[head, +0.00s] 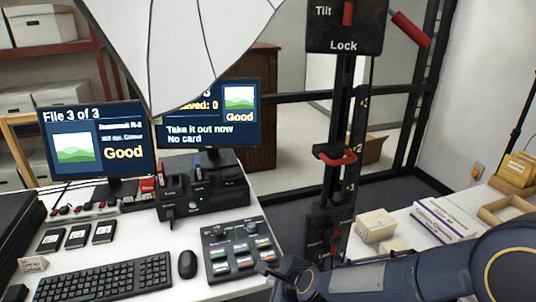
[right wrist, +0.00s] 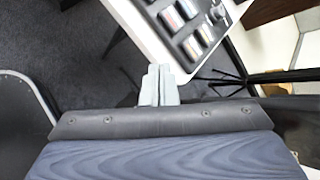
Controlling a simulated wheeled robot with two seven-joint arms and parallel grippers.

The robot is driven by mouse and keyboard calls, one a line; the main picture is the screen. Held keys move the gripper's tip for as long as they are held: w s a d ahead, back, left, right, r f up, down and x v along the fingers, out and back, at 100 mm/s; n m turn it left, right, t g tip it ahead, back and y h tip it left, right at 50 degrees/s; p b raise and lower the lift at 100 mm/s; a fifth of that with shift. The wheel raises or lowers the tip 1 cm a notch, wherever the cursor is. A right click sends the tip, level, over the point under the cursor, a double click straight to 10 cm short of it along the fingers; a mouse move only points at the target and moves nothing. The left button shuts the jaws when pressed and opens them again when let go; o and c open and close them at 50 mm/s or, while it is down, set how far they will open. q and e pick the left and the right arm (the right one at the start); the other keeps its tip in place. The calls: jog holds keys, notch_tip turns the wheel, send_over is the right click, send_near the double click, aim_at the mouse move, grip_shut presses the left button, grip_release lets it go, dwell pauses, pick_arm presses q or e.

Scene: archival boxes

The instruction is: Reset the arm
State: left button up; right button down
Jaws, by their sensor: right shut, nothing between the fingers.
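My right arm (head: 400,280) comes in from the lower right of the head view and reaches left across the front of the desk. My right gripper (head: 264,270) is at the desk's front edge, just below the grey control panel (head: 240,248). In the right wrist view its pale fingers (right wrist: 158,86) are together, with nothing between them. The control panel (right wrist: 193,25) also shows there beyond the fingertips, apart from them. My left gripper is not in the head view.
The white desk (head: 150,262) holds a keyboard (head: 105,280), a mouse (head: 187,264), a black card reader dock (head: 200,188) and two monitors. A tall black stand (head: 340,120) rises behind my right arm. Boxes (head: 445,218) lie on the right table. Dark floor (right wrist: 60,40) lies left of the fingers.

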jog(key=s+d+r+n+y+p, duration=0.2)
jog(key=s+d+r+n, duration=0.55)
jog(key=d+r, duration=0.2)
jog(key=s+d+n+g+h, duration=0.1)
jog(key=s+d+n, duration=0.3)
jog(key=s, duration=0.3)
jog(key=s+d+r+n+g+h+p, duration=0.1)
jog(key=s+d+n+h, duration=0.1)
jog(key=s+d+n, duration=0.3)
jog(key=s+n, duration=0.2)
jog(key=s, duration=0.1)
jog(key=shift+d, duration=0.3)
